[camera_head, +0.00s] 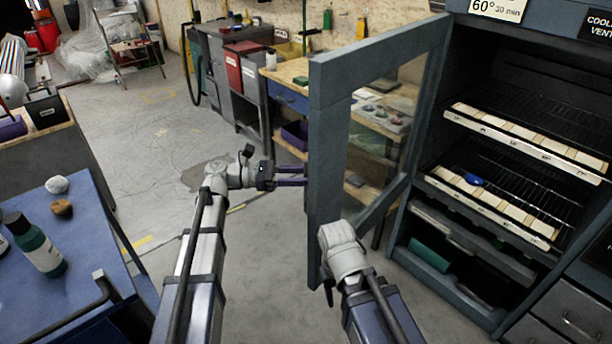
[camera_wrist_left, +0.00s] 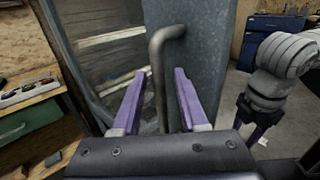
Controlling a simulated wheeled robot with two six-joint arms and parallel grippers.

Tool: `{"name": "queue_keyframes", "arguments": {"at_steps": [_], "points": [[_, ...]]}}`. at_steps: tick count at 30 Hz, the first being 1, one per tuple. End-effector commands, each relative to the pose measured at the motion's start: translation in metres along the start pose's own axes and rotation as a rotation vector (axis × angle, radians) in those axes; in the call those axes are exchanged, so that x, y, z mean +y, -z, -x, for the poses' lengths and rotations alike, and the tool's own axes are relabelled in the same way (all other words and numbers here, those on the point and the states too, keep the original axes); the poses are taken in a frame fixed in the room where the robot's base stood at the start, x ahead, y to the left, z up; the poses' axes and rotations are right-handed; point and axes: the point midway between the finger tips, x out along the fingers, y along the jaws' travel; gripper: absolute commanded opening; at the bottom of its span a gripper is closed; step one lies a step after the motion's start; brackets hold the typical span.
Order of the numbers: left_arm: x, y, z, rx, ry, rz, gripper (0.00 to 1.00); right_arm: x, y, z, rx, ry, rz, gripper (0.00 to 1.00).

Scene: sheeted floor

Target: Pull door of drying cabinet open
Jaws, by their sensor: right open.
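The drying cabinet (camera_head: 424,203) stands on the right with its front open. Its grey framed door (camera_head: 332,185), with a glass pane, is swung well out to the left. My left gripper (camera_head: 300,176) is at the free edge, on the door's outer side. In the left wrist view, the bent metal door handle (camera_wrist_left: 157,85) stands between its spread purple fingers, with gaps visible. The handle is hidden in the head view. My right arm is in front of the door's lower part; its open gripper (camera_wrist_left: 260,128) shows small in the left wrist view, clear of the handle.
Cabinet racks carry pale strips and a blue item (camera_head: 474,180). A blue table (camera_head: 85,235) with a bottle (camera_head: 38,248) stands at the left. A wooden workbench (camera_head: 285,75) lies behind the door. The floor (camera_head: 130,150) between is mostly clear.

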Motion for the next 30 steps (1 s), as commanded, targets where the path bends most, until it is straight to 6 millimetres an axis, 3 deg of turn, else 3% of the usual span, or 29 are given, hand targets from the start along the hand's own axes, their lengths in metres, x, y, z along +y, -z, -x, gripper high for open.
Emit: {"name": "queue_keyframes", "arguments": {"at_steps": [10, 21, 30], "points": [[0.001, 0.000, 0.006, -0.001, -0.002, 0.000, 0.47, 0.000, 0.000, 0.000, 0.000, 0.000, 0.000, 0.50], [0.002, 0.000, 0.062, -0.001, -0.003, 0.000, 0.47, 0.000, 0.000, 0.000, 0.000, 0.000, 0.000, 0.50], [0.000, 0.000, 0.078, 0.000, -0.001, 0.000, 0.47, 0.000, 0.000, 0.000, 0.000, 0.000, 0.000, 0.50]]}}
